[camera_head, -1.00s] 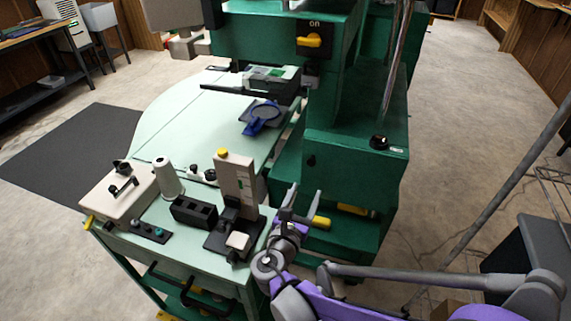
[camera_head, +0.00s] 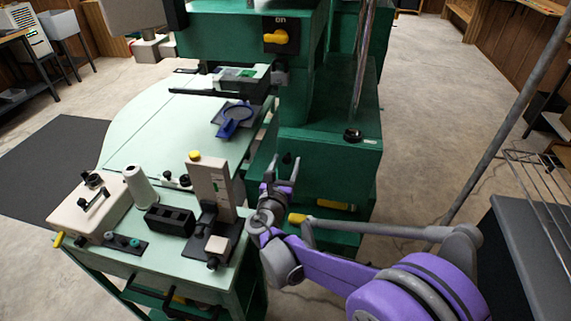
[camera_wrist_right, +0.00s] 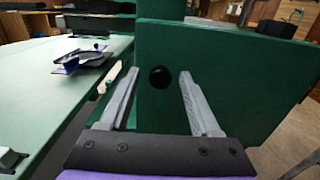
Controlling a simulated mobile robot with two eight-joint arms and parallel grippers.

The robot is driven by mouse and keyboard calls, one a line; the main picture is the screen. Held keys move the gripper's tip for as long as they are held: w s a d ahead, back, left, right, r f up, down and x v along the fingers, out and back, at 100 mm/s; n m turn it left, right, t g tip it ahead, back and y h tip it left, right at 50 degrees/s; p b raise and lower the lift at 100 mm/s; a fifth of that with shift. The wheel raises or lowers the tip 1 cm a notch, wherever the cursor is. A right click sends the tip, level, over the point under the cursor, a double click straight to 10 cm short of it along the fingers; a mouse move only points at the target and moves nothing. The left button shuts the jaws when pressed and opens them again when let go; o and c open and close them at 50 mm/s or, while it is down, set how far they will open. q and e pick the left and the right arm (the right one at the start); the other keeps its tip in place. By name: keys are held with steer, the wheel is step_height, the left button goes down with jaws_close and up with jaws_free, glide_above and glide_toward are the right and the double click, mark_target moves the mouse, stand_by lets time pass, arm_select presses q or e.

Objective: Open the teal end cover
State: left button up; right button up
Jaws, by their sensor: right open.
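The teal end cover (camera_head: 325,160) is the flat dark green end panel of the machine's lower housing, and it looks shut. A round black knob (camera_wrist_right: 159,77) sits on it. My right gripper (camera_head: 285,164) is open, its two grey fingers pointing at the panel. In the right wrist view the gripper (camera_wrist_right: 158,80) has one finger on each side of the knob, with nothing held. I cannot tell whether the fingertips touch the panel. In the head view the knob (camera_head: 287,158) shows between the fingertips. My left gripper is not in view.
A pale green worktable (camera_head: 150,145) stands left of my right gripper, with a beige upright device (camera_head: 208,187), a white cone (camera_head: 139,187) and a black block (camera_head: 170,220) on it.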

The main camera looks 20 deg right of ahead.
jaws_close()
stand_by(0.3)
stand_by(1.1)
